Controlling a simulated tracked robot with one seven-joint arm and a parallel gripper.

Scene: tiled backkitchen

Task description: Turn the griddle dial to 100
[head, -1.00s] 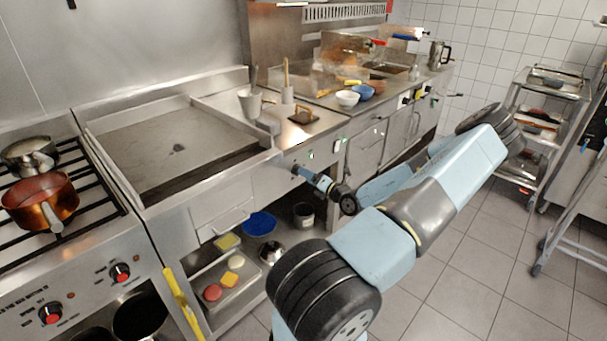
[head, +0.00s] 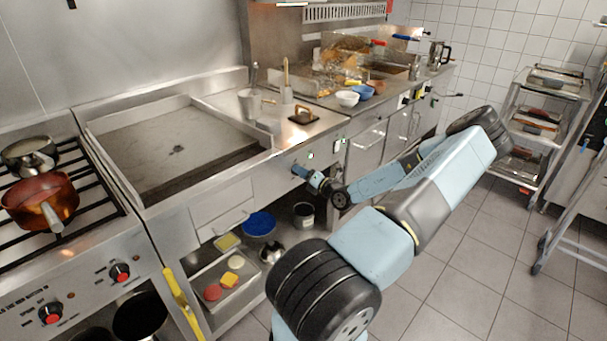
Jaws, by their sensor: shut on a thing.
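The griddle (head: 175,150) is a flat steel plate with a raised rim, set in the counter left of centre. My gripper (head: 299,171) is at the griddle unit's front panel (head: 272,178), to the right of the plate. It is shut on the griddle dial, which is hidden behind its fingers. The dial's marks and setting cannot be read.
A stove with a copper pot (head: 40,200) and red knobs (head: 119,272) stands at left. A yellow handle (head: 181,304) is between the units. Below are a tray (head: 238,281) and a blue bowl (head: 259,224). A wheeled rack (head: 545,130) stands at right. The tiled floor between is clear.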

